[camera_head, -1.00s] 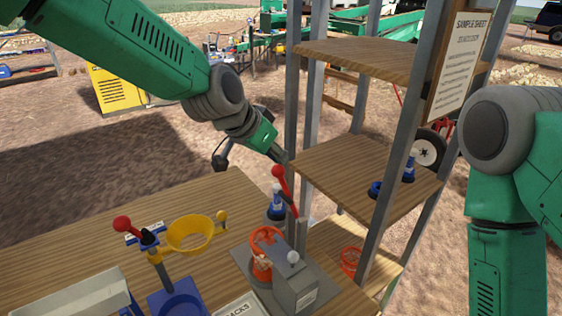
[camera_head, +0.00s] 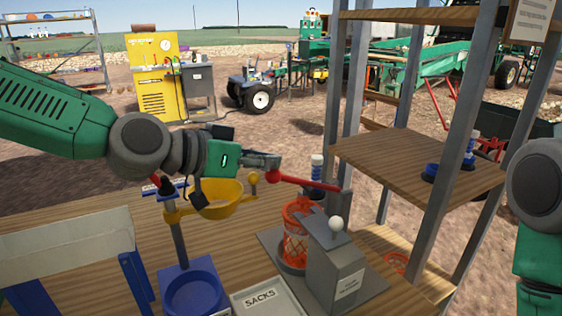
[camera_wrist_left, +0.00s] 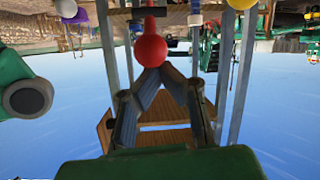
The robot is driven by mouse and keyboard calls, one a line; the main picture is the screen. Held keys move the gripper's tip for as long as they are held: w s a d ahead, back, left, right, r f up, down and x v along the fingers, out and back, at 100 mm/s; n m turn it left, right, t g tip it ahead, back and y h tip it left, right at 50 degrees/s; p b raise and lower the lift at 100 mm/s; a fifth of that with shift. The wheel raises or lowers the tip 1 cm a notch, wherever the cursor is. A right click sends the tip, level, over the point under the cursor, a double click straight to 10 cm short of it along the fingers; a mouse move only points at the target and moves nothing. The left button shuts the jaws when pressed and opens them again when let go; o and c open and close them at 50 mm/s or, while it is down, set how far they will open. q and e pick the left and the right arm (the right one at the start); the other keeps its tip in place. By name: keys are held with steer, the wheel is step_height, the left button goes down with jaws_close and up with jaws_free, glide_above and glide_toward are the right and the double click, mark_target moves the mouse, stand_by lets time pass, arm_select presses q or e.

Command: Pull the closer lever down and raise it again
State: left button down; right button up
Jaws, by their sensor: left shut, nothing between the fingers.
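A red lever (camera_head: 306,182) with a round red knob (camera_head: 274,175) is near level, tilting down to the right towards a grey upright. My left gripper (camera_head: 270,163) is shut and empty, its tips at the knob end of the lever. In the left wrist view, the red knob (camera_wrist_left: 150,48) is just beyond the closed fingertips (camera_wrist_left: 161,72); I cannot tell whether they touch. A second red knob by the yellow funnel (camera_head: 222,194) is partly hidden behind my left arm. My right gripper is out of view.
On the wooden table (camera_head: 100,215) stand an orange mesh basket (camera_head: 296,240), a grey box (camera_head: 335,262) with a white knob, a blue holder (camera_head: 190,290) and a SACKS tray (camera_head: 266,300). A shelf rack (camera_head: 410,165) stands at the right.

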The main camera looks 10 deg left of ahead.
arm_select(q)
step_height(320, 180, down, 6)
steer(key=s+a+b, duration=0.1)
steer(key=b, duration=0.1)
steer(key=shift+s+a+r, duration=0.15)
steer(key=shift+s+a, duration=0.1)
stand_by(0.3)
